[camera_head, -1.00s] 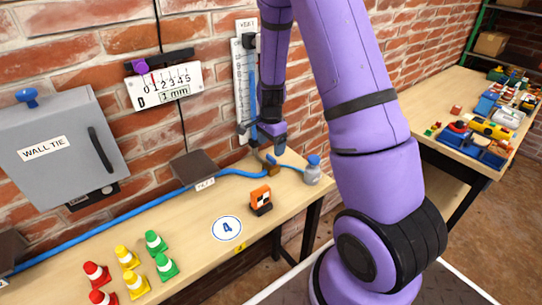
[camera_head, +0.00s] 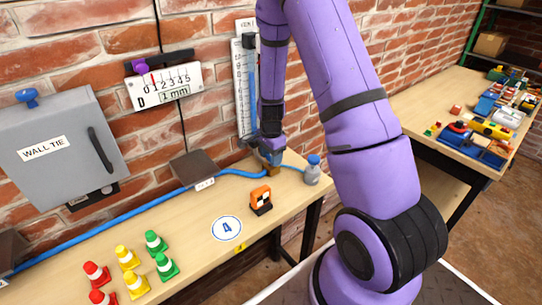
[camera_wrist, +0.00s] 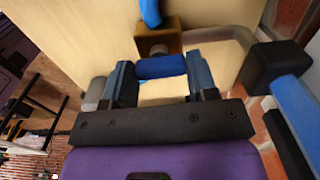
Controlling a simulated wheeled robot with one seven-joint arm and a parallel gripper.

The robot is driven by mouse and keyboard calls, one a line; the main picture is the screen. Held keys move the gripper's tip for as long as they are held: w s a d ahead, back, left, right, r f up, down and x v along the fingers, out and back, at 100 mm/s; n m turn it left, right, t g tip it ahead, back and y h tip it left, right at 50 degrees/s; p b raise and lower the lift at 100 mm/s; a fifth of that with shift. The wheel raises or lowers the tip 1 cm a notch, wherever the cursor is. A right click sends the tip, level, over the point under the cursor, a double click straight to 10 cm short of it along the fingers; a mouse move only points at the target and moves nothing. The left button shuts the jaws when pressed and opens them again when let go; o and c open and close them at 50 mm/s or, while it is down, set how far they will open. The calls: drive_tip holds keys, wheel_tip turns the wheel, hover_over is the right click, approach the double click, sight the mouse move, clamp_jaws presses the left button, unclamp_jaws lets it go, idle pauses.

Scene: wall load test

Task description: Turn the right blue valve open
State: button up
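The right valve, a small brass body (camera_head: 273,170) on the blue hose, sits at the bench's back edge beside the wall, mostly under my gripper (camera_head: 271,155). In the wrist view its brass block (camera_wrist: 158,38) shows with a blue handle (camera_wrist: 160,67) in front. My gripper (camera_wrist: 161,80) has its two fingers apart, one at each end of the blue handle. The handle spans nearly the whole gap; I cannot tell whether the fingers press on it. Another blue knob (camera_head: 27,97) stands on top of the grey WALL TIE box (camera_head: 55,145) at the left.
A blue-capped bottle (camera_head: 312,172) stands just right of the valve. An orange block (camera_head: 260,199) and several cones (camera_head: 155,242) are on the bench. A tall scale (camera_head: 243,95) with a blue column is on the wall behind my gripper.

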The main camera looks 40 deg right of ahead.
drive_tip(key=shift+n, duration=0.3)
drive_tip(key=n, duration=0.3)
drive_tip(key=shift+n, duration=0.3)
drive_tip(key=n, duration=0.4)
drive_tip(key=shift+n, duration=0.3)
drive_tip(key=n, duration=0.4)
drive_tip(key=shift+n, duration=2.5)
drive_tip(key=o, duration=0.9)
drive_tip(key=shift+o, duration=0.2)
